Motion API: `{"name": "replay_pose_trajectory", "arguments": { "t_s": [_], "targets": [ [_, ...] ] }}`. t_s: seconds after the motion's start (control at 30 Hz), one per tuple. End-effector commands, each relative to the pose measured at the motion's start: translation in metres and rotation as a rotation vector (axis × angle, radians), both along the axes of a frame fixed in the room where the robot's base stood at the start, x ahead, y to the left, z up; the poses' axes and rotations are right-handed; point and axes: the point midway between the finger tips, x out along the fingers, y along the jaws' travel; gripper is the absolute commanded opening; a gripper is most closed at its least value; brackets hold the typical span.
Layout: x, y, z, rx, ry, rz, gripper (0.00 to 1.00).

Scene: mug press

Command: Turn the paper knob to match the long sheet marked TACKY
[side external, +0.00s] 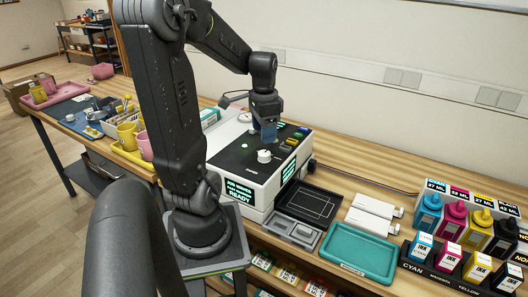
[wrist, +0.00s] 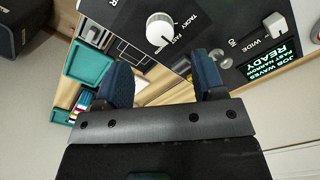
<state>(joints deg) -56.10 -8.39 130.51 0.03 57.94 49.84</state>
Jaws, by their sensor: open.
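The white paper knob (wrist: 160,28) sits on the black top panel (wrist: 128,18) of the machine, in the upper middle of the wrist view. The word TACKY is printed beside it, with a smaller word near FAST; its exact pointing is too small to tell. A white knob (side external: 264,156) also shows on the machine's top in the side view. My gripper (wrist: 165,62) is open and empty, its two blue fingers apart and not touching the knob. In the side view my gripper (side external: 268,138) hangs above the panel, just behind that knob. I make out no separate long sheet marked TACKY.
A second knob (wrist: 283,27) is by the word WIDE. Coloured buttons (side external: 293,138) line the machine's right edge. Mugs (side external: 128,135) stand to the left.

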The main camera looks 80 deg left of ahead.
Motion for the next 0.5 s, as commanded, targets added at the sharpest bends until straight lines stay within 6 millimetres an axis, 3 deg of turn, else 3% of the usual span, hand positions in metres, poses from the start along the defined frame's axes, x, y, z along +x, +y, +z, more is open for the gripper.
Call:
{"name": "replay_pose_trajectory", "arguments": {
  "t_s": [0.2, 0.5],
  "targets": [
    [0.0, -0.001, -0.044, -0.004, 0.004, 0.0, 0.63],
    [0.0, 0.0, -0.072, 0.001, 0.0, 0.0, 0.63]
  ]
}}
